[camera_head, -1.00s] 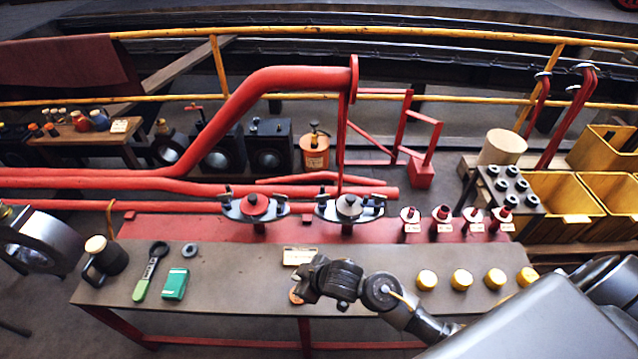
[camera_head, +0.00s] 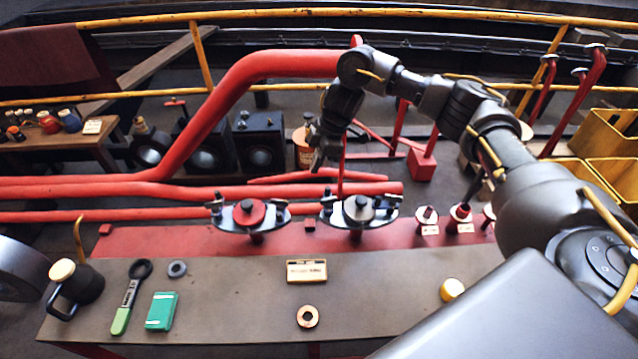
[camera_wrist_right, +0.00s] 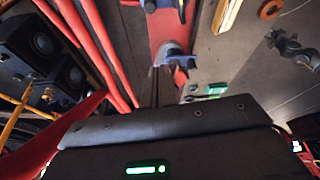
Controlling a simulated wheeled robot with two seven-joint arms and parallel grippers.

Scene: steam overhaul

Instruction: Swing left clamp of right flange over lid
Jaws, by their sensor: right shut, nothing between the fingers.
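The right flange (camera_head: 372,218) stands on the red rear strip of the bench and carries a grey lid (camera_head: 357,207). Its left clamp (camera_head: 327,203) stands at the left end of the flange, out to the side of the lid. Its right clamp (camera_head: 391,203) is at the other end. My right gripper (camera_head: 322,158) is shut and empty, pointing down, above and behind the left clamp and apart from it. My left gripper is not in view. The wrist view shows the bench at a slant, with my gripper's housing filling the lower part.
The left flange (camera_head: 272,218) with a red lid (camera_head: 249,212) stands beside it. Red pipes (camera_head: 180,188) run behind the bench. Small red fittings (camera_head: 460,214) stand to the right. A label plate (camera_head: 307,270) and copper ring (camera_head: 307,316) lie in front, with clear bench around them.

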